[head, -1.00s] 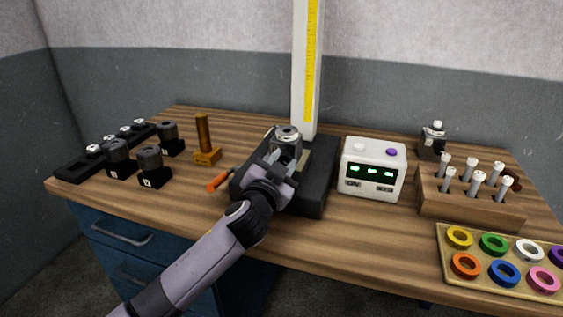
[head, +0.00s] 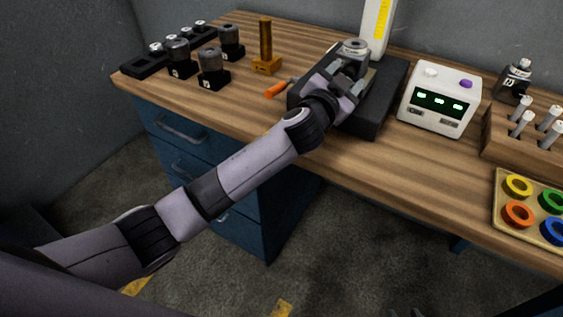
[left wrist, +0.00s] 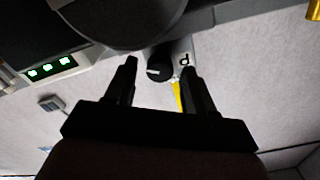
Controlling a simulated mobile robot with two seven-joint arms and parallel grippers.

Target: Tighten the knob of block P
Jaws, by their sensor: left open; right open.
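In the left wrist view a black knob (left wrist: 155,72) with a white line shows beyond my left gripper's fingers (left wrist: 160,80). Next to it is a pale face of block P (left wrist: 184,60), its letter upside down. The fingers stand apart, with the knob between them in the picture; I cannot tell whether they touch it. In the head view my left gripper (head: 345,82) is over the black stand, in front of a grey block with a round metal top (head: 355,47); the knob is hidden there. Small dark tips of my right gripper (head: 406,313) show at the bottom edge.
The black stand (head: 385,95) carries a white post with a yellow scale (head: 378,22). A white display box (head: 440,98) is to its right, then a wooden peg rack (head: 530,140) and a ring tray (head: 500,205). An orange-handled tool (head: 277,90) and several black blocks (head: 212,72) are to the left.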

